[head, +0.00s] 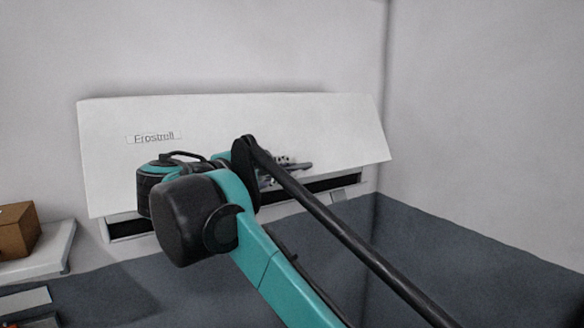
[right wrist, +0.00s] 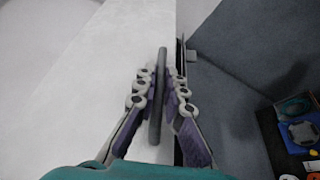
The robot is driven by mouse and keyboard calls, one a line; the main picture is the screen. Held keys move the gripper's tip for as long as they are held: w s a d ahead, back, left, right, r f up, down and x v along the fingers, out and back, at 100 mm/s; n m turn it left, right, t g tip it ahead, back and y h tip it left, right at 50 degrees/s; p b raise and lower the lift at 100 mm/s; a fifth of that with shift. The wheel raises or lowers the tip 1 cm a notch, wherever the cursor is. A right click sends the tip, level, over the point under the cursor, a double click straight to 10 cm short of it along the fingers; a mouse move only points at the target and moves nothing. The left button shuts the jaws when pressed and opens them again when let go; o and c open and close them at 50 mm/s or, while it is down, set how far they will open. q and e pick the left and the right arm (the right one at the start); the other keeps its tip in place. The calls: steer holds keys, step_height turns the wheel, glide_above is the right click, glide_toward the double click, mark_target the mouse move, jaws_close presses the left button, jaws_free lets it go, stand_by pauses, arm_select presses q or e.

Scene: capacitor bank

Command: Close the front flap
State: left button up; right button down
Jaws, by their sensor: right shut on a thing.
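The front flap (head: 330,125) is a wide white panel marked "Frostrell" on the wall unit (head: 128,228). It stands out from the unit, and a dark opening shows below its lower edge. In the right wrist view, the white flap (right wrist: 95,75) fills the left half. My right gripper (head: 285,168) is at the flap's lower middle, partly hidden behind my teal arm. In the right wrist view, its fingers (right wrist: 160,88) are shut on a slim dark grey bar (right wrist: 161,60) that lies along the flap's face near its edge. My left gripper is not in view.
A brown box (head: 17,230) sits on a white shelf (head: 52,250) at the left. A side wall (head: 480,110) stands to the right of the unit. In the right wrist view, a dark tray (right wrist: 285,130) with coloured items is at the lower right.

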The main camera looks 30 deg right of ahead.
steer(key=w+f+m+t+h+b, duration=0.1)
steer(key=w+f+m, duration=0.2)
steer(key=w, duration=0.4)
steer(key=shift+w+a+f+m, duration=0.25)
steer(key=shift+w+a+m, duration=0.05)
steer(key=shift+w+m, duration=0.1)
steer(key=c, duration=1.6)
jaws_free()
steer(key=shift+w, duration=0.15)
steer(key=v, duration=1.1)
steer(key=shift+w+a+f, duration=0.25)
steer(key=shift+a+f, duration=0.1)
steer(key=shift+f, duration=0.1)
